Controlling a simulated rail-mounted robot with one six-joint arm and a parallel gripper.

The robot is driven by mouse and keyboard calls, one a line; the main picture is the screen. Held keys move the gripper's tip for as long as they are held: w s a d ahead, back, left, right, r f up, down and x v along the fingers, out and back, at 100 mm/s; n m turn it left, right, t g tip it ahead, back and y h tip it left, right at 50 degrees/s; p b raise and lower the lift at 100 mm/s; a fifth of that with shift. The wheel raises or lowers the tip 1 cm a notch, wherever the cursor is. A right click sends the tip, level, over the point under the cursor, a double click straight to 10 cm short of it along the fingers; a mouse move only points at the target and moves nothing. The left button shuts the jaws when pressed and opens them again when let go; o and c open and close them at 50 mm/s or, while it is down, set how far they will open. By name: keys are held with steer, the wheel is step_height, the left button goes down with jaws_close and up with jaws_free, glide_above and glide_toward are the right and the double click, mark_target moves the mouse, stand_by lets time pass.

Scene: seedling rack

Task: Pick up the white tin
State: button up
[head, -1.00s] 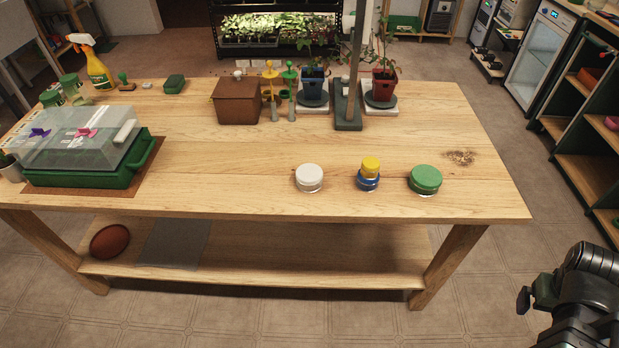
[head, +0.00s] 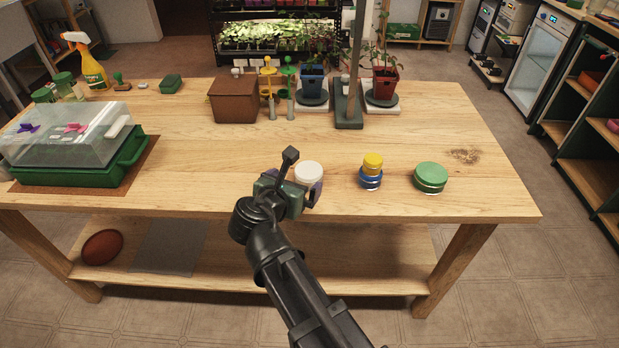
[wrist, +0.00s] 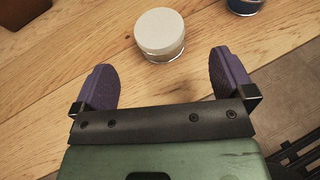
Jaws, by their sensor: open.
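The white tin (head: 309,172) is a short round tin with a white lid, standing upright near the front edge of the wooden table. My gripper (head: 313,190) is over the table's front edge and partly hides the tin in the head view. In the wrist view the white tin (wrist: 160,33) stands just beyond the fingertips, roughly centred between them. My gripper (wrist: 158,82) has its two purple fingers spread wide, with nothing between them. The fingers are apart from the tin.
A brown box (head: 234,100) and potted plants are further back. A clear-lidded green propagator (head: 75,165) is at left. The table behind the white tin is clear.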

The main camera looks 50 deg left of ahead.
mark_target(307, 172)
steer(key=b+x, duration=0.1)
steer(key=x, duration=0.3)
steer(key=shift+s+f, duration=0.15)
steer(key=shift+w, duration=0.25)
steer(key=b+x, duration=0.2)
steer(key=x, duration=0.3)
steer(key=shift+a, duration=0.25)
steer(key=c, duration=1)
step_height(307, 172, up, 20)
steer(key=p, duration=2)
steer(key=shift+r, duration=0.2)
steer(key=shift+f, duration=0.15)
